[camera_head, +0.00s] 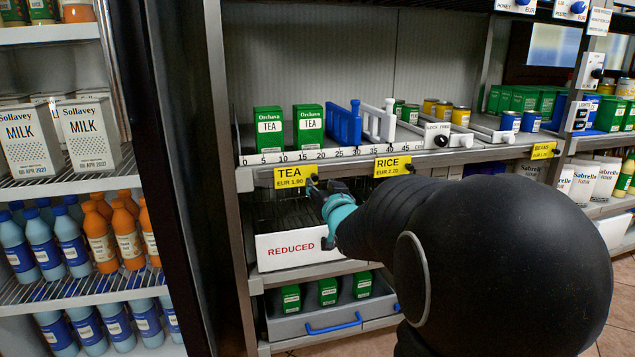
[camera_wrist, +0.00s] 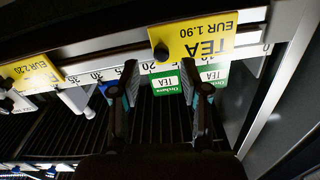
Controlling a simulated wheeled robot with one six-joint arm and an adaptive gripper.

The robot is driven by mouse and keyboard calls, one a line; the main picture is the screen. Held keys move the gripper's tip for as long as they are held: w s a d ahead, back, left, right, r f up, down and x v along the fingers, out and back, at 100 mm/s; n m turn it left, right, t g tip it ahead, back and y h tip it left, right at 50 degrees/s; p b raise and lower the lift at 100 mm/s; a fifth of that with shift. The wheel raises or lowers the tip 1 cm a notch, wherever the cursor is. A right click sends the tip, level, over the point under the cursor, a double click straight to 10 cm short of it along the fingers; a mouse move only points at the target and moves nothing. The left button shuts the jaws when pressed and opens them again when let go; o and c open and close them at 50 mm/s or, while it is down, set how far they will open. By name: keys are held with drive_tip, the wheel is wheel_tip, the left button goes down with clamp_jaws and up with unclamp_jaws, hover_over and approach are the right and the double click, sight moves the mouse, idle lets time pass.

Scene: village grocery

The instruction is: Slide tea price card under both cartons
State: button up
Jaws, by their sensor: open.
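The yellow tea price card (camera_head: 295,177) hangs on the shelf's front rail, below the number scale. A black knob (camera_wrist: 161,53) sits at its end on the RICE side. The left tea carton (camera_head: 269,130) and right tea carton (camera_head: 309,127) stand upright on the shelf, a small gap apart. The card lies below the right carton and the gap, reaching only partly below the left carton. My gripper (camera_head: 321,188) is open and empty just below the card's right end. In the upside-down wrist view, the fingers (camera_wrist: 160,80) stand apart near the knob, not closed on it.
The yellow rice card (camera_head: 392,165) hangs farther right on the same rail. Blue (camera_head: 344,124) and white (camera_head: 379,122) dividers stand right of the cartons. A white REDUCED bin front (camera_head: 290,248) is below. A metal post (camera_head: 222,150) bounds the left.

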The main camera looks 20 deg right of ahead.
drive_tip(key=s+a, duration=0.1)
drive_tip(key=s, duration=0.6)
drive_tip(key=shift+s, duration=0.35)
drive_tip(key=s+f+g+h, duration=0.1)
drive_tip(key=s+f+g, duration=0.85)
drive_tip(key=f, duration=0.35)
drive_tip(key=s+a+r+n+g+y+p, duration=0.1)
drive_tip(key=s+a+r+p, duration=0.1)
drive_tip(key=s+a, duration=0.4)
drive_tip(key=s+a+r+n+g+y+p, duration=0.1)
drive_tip(key=s+a+r+n+y+p, duration=0.1)
drive_tip(key=s+a+r, duration=0.2)
drive_tip(key=s+a, duration=0.3)
drive_tip(key=s, duration=0.4)
drive_tip(key=shift+s+a+g, duration=0.3)
drive_tip(key=shift+s+g, duration=0.05)
drive_tip(key=shift+s, duration=0.05)
